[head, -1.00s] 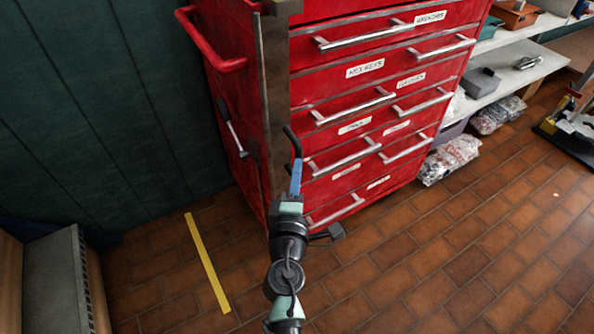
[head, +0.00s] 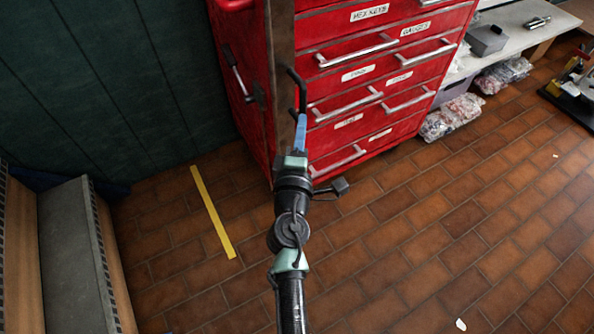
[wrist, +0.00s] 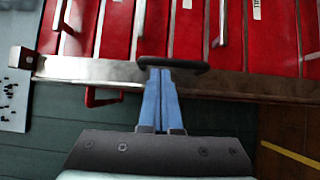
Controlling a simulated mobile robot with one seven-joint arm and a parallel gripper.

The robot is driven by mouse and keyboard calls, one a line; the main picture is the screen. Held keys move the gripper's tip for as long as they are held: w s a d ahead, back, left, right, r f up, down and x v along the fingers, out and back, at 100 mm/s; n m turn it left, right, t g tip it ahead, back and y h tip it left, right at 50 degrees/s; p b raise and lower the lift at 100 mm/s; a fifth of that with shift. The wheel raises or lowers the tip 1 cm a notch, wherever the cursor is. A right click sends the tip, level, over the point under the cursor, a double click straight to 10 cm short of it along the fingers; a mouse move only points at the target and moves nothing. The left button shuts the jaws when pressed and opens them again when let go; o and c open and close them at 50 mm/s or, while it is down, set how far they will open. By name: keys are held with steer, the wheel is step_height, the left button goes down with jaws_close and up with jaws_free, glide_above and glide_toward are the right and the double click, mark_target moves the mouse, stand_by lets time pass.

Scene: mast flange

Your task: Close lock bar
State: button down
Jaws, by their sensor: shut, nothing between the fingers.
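The lock bar (head: 281,60) is a brown-grey metal strip running upright along the left front edge of the red tool cabinet (head: 236,120). A black handle (head: 297,84) sticks out from it. In the wrist view the bar (wrist: 95,69) runs across the picture, and the dark handle (wrist: 173,64) crosses in front of the fingertips. My gripper (head: 301,118) has blue fingers, shut and empty, at the handle's lower end. Its fingertips (wrist: 158,72) overlap the handle in the wrist view. I cannot tell whether they touch it.
Silver drawer handles (head: 345,103) project from the cabinet front. A shelf (head: 515,25) with bins and bags stands at right. A grey bench (head: 75,250) is at lower left. The tiled floor (head: 430,250) at right is mostly open.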

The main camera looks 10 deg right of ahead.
steer(key=v, duration=0.9)
steer(key=shift+f, duration=0.2)
step_height(320, 180, up, 29)
steer(key=w+m+t+h, duration=0.2)
steer(key=m+t, duration=0.2)
steer(key=m, duration=0.7)
steer(key=s+a+r+m+t+y, duration=0.2)
steer(key=s+a+r+t+y, duration=0.3)
steer(key=r, duration=0.7)
steer(key=s+a+r+m+t+y, duration=0.1)
steer(key=s+r+m+y, duration=0.1)
steer(key=s+r, duration=0.85)
steer(key=w+r+p, duration=0.2)
steer(key=r+p, duration=1.4)
steer(key=w+r+p, duration=0.1)
steer(key=r+p, duration=1.6)
steer(key=shift+w+r, duration=0.25)
steer(key=shift+w, duration=0.1)
steer(key=shift+d, duration=0.1)
